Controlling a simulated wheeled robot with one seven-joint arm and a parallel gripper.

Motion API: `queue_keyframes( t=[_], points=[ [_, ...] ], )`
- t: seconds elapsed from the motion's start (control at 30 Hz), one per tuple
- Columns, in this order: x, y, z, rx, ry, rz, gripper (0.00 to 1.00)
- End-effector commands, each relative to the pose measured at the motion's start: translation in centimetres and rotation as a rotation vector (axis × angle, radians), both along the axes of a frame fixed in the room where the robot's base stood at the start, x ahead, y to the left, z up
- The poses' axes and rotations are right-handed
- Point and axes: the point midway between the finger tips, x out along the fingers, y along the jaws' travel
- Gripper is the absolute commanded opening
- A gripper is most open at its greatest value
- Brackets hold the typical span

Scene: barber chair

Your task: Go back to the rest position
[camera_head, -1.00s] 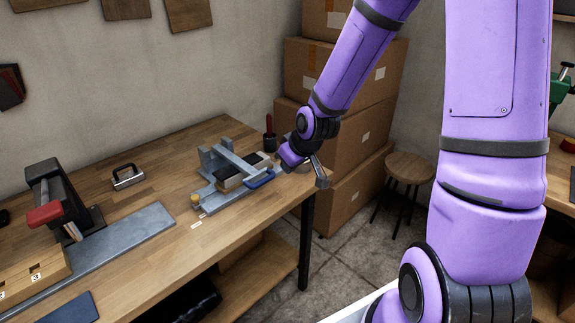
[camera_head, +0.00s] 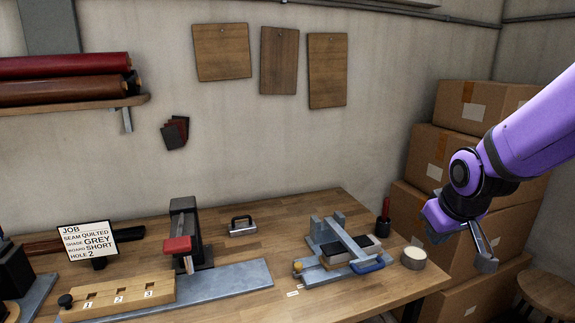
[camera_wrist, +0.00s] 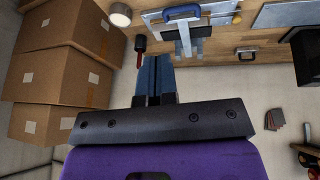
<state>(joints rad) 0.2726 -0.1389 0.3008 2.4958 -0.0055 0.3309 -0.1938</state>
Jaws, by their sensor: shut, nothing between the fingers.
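My gripper (camera_head: 487,258) hangs at the right, past the right end of the wooden workbench (camera_head: 225,285), in front of the stacked boxes. Its fingers are together with nothing between them. In the wrist view my gripper (camera_wrist: 153,75) points toward the wall and bench, its two fingers side by side. My purple arm enters from the right edge. The gripper appears apart from everything on the bench.
On the bench stand a clamp fixture with a blue handle (camera_head: 367,266), a round tin (camera_head: 413,258), a dark cup (camera_head: 383,228), a red-handled press (camera_head: 182,240) and a job sign (camera_head: 88,240). Cardboard boxes (camera_head: 450,155) fill the right corner. A stool (camera_head: 545,292) stands at lower right.

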Motion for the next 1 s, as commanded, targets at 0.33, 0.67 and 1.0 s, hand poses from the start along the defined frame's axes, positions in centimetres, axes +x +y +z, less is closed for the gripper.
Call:
queue_keyframes(
  t=[0.33, 0.67, 1.0],
  points=[
    [-7.6, -0.2, 7.5, 0.018, -0.020, -0.108, 0.00],
    [-15.3, -0.7, 11.6, 0.101, -0.022, -0.186, 0.00],
    [-17.7, -1.0, 12.3, 0.134, -0.016, -0.204, 0.00]
  ],
)
